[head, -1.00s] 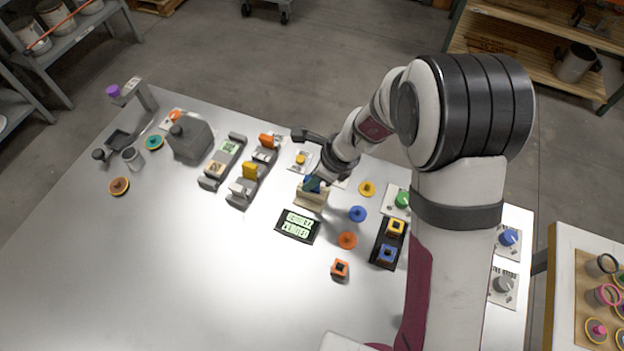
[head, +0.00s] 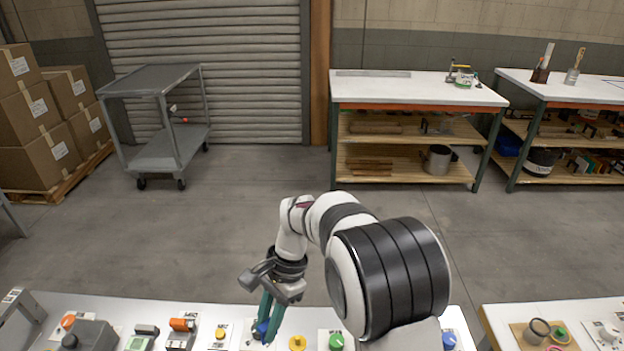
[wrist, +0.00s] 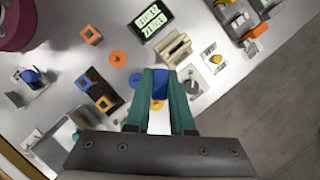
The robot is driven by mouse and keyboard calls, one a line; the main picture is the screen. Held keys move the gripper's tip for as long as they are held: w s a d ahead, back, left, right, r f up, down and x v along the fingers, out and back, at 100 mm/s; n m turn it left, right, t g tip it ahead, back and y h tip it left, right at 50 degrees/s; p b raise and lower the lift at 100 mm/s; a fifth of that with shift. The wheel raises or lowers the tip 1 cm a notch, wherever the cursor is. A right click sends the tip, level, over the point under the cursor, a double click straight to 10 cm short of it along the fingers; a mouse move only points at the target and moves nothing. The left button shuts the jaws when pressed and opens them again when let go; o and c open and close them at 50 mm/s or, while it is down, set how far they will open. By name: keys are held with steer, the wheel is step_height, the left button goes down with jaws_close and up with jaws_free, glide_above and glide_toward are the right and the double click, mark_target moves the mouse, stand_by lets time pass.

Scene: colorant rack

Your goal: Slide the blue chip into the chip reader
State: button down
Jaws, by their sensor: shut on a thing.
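My gripper (wrist: 160,74) has teal fingers shut on the blue chip (wrist: 160,87), which sits between them in the wrist view. In the head view my gripper (head: 262,334) hangs over the table's far side, with blue showing between its fingers. A pale wooden block with slots (wrist: 176,50) stands just beyond the fingertips in the wrist view. A grey device with a small green screen (head: 138,343), possibly the chip reader, is at the bottom left of the head view, left of my gripper and mostly cut off.
A dark display (wrist: 152,20) lies beyond the block. A rack with an orange piece (head: 182,324) stands left of my gripper. A yellow knob (head: 297,342) and a green knob (head: 336,341) are to the right.

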steer(key=d+r+n+g+h, duration=0.1)
steer(key=d+r+n+h, duration=0.2)
steer(key=d+r+n, duration=1)
steer(key=s+a+f+m+t+y, duration=0.1)
steer(key=a+f+m+t+y, duration=0.1)
steer(key=a+f+m, duration=0.4)
steer(key=s+a+f+m+t+y, duration=0.1)
steer(key=a+f+m, duration=0.6)
steer(key=a+m, duration=0.7)
steer(key=shift+f+m+t+y, duration=0.3)
steer(key=shift+m+t+y, duration=0.35)
steer(key=shift+m, duration=0.35)
steer(key=shift+f, duration=0.1)
steer(key=shift+f, duration=2.8)
steer(key=shift+f, duration=1.8)
steer(key=c, duration=0.7)
jaws_free()
